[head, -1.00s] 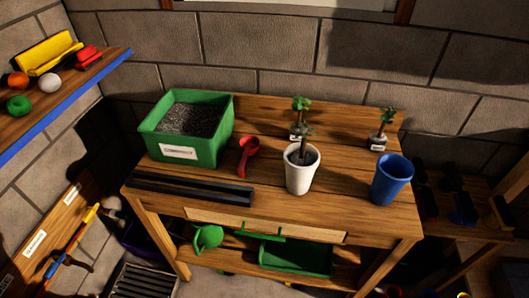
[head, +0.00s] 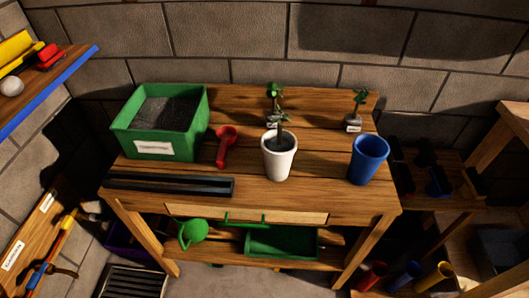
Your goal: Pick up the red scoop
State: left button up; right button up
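The red scoop (head: 226,144) lies on the wooden workbench (head: 306,196), between the green compost box and the white pot. Its round bowl points to the back and its handle toward the front. Nothing touches it that I can see. Neither of my grippers shows in the head view.
The green box (head: 122,144) of dark compost stands left of the scoop. A white pot (head: 279,165) with a plant and a blue pot (head: 367,160) stand to the right. Black trays (head: 170,184) lie along the front left edge. Two small plants stand behind. A blue-edged shelf (head: 50,92) juts in at left.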

aim_at(226, 134)
jog(key=l, duration=0.45)
jog(key=k+l+u, duration=0.1)
jog(key=l, duration=0.3)
jog(key=k+l, duration=0.1)
jog(key=l, duration=0.35)
